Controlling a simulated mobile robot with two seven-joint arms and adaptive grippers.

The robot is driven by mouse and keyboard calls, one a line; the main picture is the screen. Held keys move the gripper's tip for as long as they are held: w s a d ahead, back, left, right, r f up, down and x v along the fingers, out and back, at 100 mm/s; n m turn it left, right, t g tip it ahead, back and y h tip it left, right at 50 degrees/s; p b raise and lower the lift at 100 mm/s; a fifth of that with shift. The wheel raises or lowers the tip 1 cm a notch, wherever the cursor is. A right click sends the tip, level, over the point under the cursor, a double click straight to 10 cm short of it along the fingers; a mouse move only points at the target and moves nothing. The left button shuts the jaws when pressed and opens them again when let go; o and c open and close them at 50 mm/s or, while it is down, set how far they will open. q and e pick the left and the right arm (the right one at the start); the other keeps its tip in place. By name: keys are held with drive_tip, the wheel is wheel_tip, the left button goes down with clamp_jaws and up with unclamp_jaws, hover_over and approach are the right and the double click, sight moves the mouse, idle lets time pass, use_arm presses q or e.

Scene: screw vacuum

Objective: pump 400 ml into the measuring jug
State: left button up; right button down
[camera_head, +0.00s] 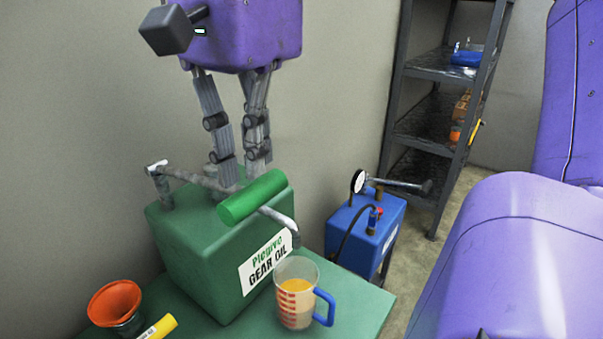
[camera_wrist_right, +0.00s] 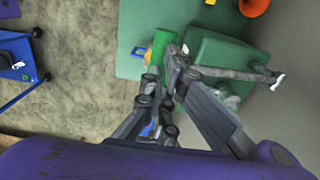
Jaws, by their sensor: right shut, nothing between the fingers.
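The green oil box (camera_head: 185,240), labelled "GEAR OIL", stands on a green table top. On it is a grey pump pipe and lever with a green cylindrical handle (camera_head: 253,196); the handle also shows in the wrist view (camera_wrist_right: 167,57). The clear measuring jug (camera_head: 296,296), with red marks and a blue handle, stands under the pipe's right end and holds amber liquid. I cannot read its level exactly. My right gripper (camera_head: 238,168) is shut and empty, pointing down just behind the green handle; I cannot tell whether it touches. My left gripper is not in view.
An orange funnel (camera_head: 115,303) and a yellow labelled item (camera_head: 158,328) lie at the front left of the table. A blue unit (camera_head: 345,229) with a gauge stands to the right of the table. A dark shelf rack (camera_head: 420,140) is behind it, against the wall.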

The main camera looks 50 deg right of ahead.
sight(254, 185)
drive_tip(key=shift+f+b, duration=0.8)
drive_tip(key=shift+f, duration=0.9)
drive_tip(key=shift+f+b, duration=0.3)
drive_tip(key=shift+f, duration=0.2)
drive_tip(key=shift+f+b, duration=0.6)
drive_tip(key=shift+f, duration=0.4)
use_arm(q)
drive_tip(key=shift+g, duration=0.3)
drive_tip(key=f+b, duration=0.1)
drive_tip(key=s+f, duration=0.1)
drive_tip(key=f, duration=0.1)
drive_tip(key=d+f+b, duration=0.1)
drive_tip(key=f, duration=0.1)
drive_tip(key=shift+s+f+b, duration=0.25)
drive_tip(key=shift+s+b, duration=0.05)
use_arm(e)
wheel_tip(254, 185, down, 4)
drive_tip(key=shift+f, duration=0.15)
